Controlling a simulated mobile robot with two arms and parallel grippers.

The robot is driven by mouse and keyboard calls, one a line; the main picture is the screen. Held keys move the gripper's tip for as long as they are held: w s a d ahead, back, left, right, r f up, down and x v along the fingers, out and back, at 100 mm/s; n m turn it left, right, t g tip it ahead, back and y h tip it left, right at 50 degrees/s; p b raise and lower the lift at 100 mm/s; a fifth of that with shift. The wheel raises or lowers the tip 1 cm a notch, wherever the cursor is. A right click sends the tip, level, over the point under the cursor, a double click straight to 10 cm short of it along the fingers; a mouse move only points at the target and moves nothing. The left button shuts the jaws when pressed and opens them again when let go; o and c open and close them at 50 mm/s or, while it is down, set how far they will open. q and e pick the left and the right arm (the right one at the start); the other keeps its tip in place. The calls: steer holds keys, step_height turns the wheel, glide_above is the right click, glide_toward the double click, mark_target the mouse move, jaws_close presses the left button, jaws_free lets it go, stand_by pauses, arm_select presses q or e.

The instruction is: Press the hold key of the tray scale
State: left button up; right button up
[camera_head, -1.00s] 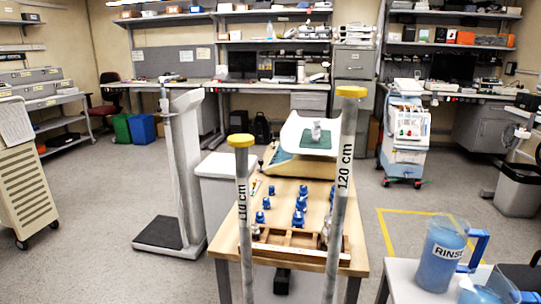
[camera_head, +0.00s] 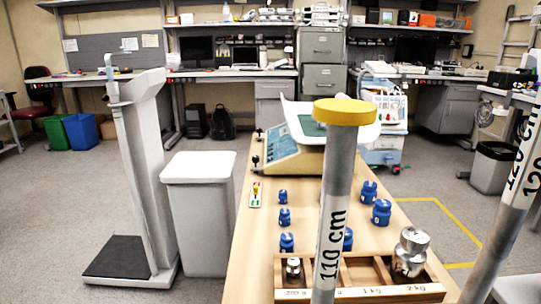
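The tray scale (camera_head: 291,147) stands on the far part of the wooden table (camera_head: 258,215). It has a beige body with a teal panel on its left side and a white tray (camera_head: 290,108) on top with a green mat (camera_head: 308,126). The yellow cap of a grey post marked 110 cm (camera_head: 332,225) covers the middle of the tray. The hold key cannot be made out at this distance. Neither of my grippers is in view.
Several blue weights (camera_head: 381,212) stand on the table. A wooden weight rack (camera_head: 350,292) holds metal weights at the near edge. A second post (camera_head: 513,185) leans at the right. A white bin (camera_head: 198,205) and column scale (camera_head: 140,170) stand left. Open floor lies further left.

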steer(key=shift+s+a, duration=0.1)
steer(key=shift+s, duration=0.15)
